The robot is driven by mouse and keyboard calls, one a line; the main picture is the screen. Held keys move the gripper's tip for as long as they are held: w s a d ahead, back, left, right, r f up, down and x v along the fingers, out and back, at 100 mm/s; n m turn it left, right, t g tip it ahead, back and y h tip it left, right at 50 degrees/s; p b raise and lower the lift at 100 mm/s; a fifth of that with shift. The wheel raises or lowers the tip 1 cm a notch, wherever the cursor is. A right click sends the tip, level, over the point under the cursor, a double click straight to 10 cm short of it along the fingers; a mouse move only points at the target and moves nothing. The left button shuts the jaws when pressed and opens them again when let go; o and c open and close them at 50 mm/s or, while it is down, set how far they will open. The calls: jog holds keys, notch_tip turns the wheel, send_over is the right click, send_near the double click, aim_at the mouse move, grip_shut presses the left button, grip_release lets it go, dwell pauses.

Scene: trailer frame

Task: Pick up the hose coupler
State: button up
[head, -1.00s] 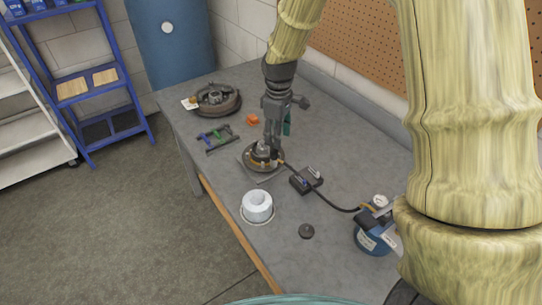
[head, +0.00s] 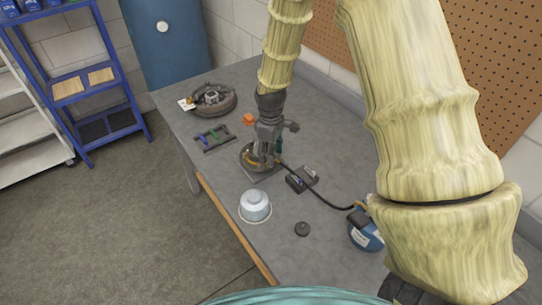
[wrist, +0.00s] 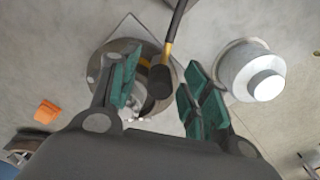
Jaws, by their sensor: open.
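The hose coupler (wrist: 160,78), a dark end piece with a brass-coloured ring on a black hose (wrist: 175,25), shows in the wrist view between my gripper's (wrist: 158,88) two green-padded fingers. The fingers are open, with visible gaps on both sides of the coupler. Behind it is a round grey dish (wrist: 97,68) on a square plate. In the head view my gripper (head: 262,155) points down over this dish, and its fingers largely hide the coupler there.
The hose runs past a dark block (head: 302,180) to a blue canister (head: 366,238). A white round container (head: 255,207) stands close by.

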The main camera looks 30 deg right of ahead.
jog(key=shift+f, duration=0.3)
grip_shut()
jog(key=shift+r, duration=0.15)
